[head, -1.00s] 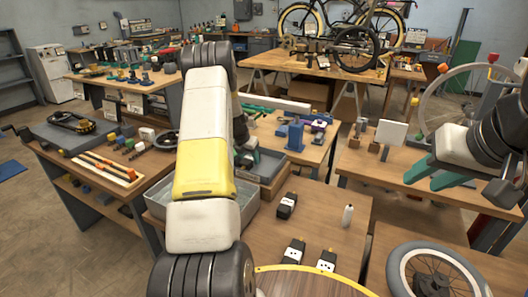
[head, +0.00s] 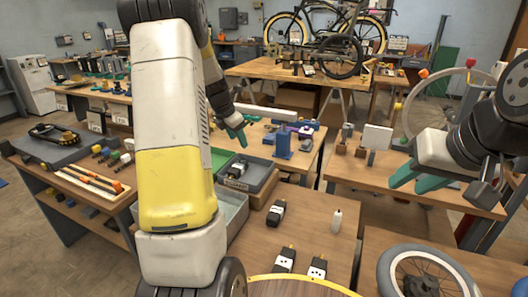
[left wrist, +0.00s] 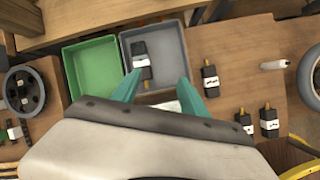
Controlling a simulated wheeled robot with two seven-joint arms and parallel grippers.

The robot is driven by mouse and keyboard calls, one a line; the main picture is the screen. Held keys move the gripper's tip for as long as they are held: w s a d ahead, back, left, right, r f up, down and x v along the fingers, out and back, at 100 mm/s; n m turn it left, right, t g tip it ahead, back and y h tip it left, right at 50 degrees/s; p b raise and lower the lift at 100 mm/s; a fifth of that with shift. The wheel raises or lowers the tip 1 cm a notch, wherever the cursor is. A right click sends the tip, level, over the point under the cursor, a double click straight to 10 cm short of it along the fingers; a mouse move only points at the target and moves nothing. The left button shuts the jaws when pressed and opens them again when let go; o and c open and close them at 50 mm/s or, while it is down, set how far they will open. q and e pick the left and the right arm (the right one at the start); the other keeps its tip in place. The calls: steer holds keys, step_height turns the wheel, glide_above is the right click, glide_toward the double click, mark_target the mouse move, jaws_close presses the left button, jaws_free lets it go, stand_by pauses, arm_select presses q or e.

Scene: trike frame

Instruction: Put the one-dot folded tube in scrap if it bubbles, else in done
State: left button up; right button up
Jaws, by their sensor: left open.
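A black folded tube with a white label lies in the grey bin, seen in the head view (head: 238,170) and in the left wrist view (left wrist: 141,61). Its dots are too small to read. My left gripper (head: 236,130) is open and empty above the grey bin (head: 262,172); its teal fingers (left wrist: 157,90) stand apart in the left wrist view. Three similar black tubes lie on the table: one nearer the bins (head: 276,212), two at the front (head: 284,261) (head: 317,268). My right gripper (head: 418,180) is open and empty at the right.
A green bin (left wrist: 92,68) adjoins the grey bin. A clear-walled tub (head: 232,212) stands in front of them, partly hidden by my left arm. A white bottle (head: 336,222) stands on the table. A spoked wheel (head: 425,275) lies at the front right.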

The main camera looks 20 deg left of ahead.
arm_select(q)
steer(key=s+d+r+m+h, duration=0.1)
steer(key=s+d+r+m, duration=1.15)
steer(key=s+m, duration=0.2)
steer(key=s+d+m, duration=0.2)
steer(key=s+m, duration=0.5)
steer(key=s, duration=0.2)
steer(key=s+d+r+m+t, duration=0.1)
steer(key=s+d+m, duration=0.2)
steer(key=s+m, duration=0.5)
steer(key=shift+s, duration=0.55)
